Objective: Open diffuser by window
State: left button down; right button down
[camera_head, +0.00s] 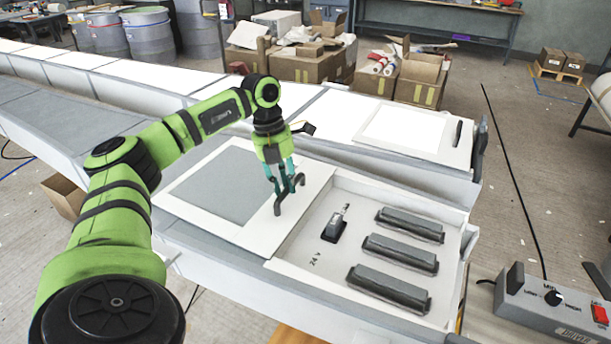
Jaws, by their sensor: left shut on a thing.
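A flat white panel with a grey rectangular window (220,185) lies over the left part of a white tray-like box. It has a dark upright handle near its right edge. My left gripper (288,188) is over this edge, its teal fingers shut on the dark handle (279,206). The right part of the box (385,292) is uncovered and shows three dark bars (400,253), a small lever switch (335,226) and a "24 V" mark. Behind it, a second white panel with a bright window (402,130) has a dark handle at its right end. My right gripper is not in view.
A grey control box (550,308) with a knob and a red switch stands at the lower right. Cardboard boxes (310,65) and metal drums (150,38) stand behind the long white bench. A black cable (515,175) crosses the open floor at right.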

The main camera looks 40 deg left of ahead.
pick_arm(q)
jog(key=shift+s+a+f, duration=0.1)
jog(key=shift+s+a, duration=0.05)
jog(key=shift+a, duration=0.35)
jog(key=shift+s+a, duration=0.15)
jog(key=shift+a, duration=0.3)
jog(key=c, duration=1)
grip_release()
jog(key=shift+c, duration=0.2)
notch_tip(320, 180, up, 12)
jog(key=a, duration=0.2)
jog(key=shift+s, duration=0.25)
jog(key=shift+a+f, duration=0.1)
